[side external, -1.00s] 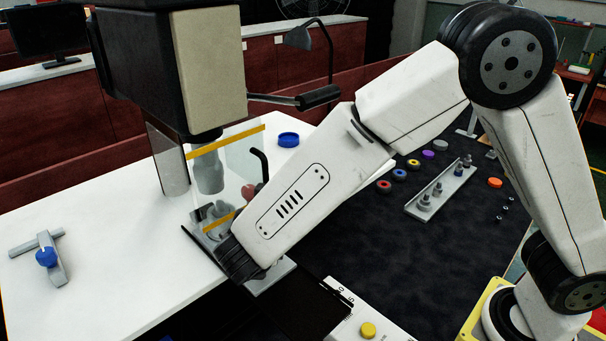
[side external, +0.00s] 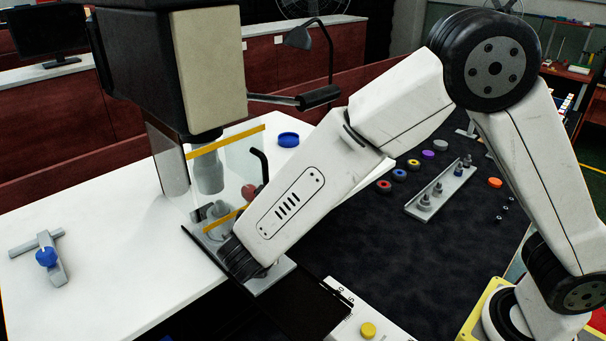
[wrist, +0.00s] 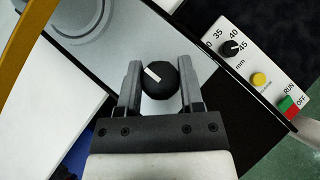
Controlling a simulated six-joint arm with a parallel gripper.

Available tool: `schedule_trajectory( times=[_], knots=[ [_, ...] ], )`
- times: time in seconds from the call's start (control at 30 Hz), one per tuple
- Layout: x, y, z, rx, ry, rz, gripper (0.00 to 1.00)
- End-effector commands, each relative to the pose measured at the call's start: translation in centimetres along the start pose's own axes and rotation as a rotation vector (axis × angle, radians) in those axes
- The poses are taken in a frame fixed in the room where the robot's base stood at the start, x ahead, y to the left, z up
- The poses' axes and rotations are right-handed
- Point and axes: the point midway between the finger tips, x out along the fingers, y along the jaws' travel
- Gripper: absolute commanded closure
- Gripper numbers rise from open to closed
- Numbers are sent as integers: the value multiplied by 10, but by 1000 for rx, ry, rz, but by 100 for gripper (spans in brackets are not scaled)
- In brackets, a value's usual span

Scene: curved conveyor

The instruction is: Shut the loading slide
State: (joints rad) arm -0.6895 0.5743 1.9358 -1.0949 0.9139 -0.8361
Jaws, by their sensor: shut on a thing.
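The loading slide is a flat grey plate that shows in the wrist view (wrist: 135,35) and under my wrist in the side external view (side external: 275,278). A round black knob (wrist: 160,84) with a white mark stands on the slide. My gripper (wrist: 160,92) is shut on this knob, one finger on each side. In the side external view my wrist hides the fingers and the knob. The slide's far end reaches beneath the press head (side external: 209,170), behind a clear guard (side external: 240,160) with yellow bands.
A white control panel (wrist: 245,50) with a dial, a yellow button and a RUN/OFF switch lies right of the slide. A blue-knobbed grey clamp (side external: 48,258) is on the white table at left. A parts tray (side external: 440,190) and coloured rings lie on the dark mat at right.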

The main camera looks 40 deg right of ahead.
Motion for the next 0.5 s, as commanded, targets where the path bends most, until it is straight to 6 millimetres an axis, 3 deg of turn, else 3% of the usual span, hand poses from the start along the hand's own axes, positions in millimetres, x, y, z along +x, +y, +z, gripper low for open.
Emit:
schedule_trajectory(
  times=[0.5],
  knots=[
    [12,19,13,1,0,3,100]
  ],
)
